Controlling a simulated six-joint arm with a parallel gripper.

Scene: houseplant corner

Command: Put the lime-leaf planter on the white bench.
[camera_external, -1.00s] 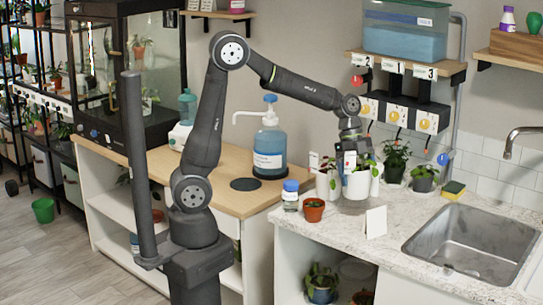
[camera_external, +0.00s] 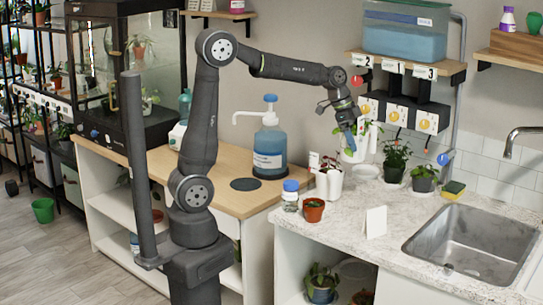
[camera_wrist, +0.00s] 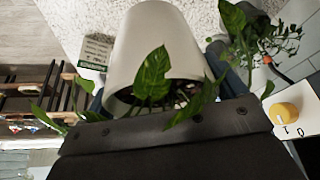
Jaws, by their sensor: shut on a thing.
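My gripper (camera_external: 350,132) is shut on a white planter (camera_external: 354,154) with bright, pointed green leaves, which best matches the lime-leaf planter. It hangs above the pale speckled counter, clear of the surface and apparently tilted. In the wrist view, the white planter (camera_wrist: 150,40) sits between my dark fingers, with leaves partly over its rim. Its soil is mostly hidden. The pale counter (camera_external: 335,235) stands on a white body, and to its left is a wood-topped bench (camera_external: 225,195) with white sides. I cannot tell which one the white bench is.
White cylindrical pots (camera_external: 328,184), a blue-capped jar (camera_external: 290,195), a terracotta pot (camera_external: 313,211) and a white card (camera_external: 376,222) stand close below. Potted plants (camera_external: 396,160) and a sponge (camera_external: 454,189) stand to the right. A pump bottle (camera_external: 269,145) is on the wood top. A shelf (camera_external: 405,63) overhangs.

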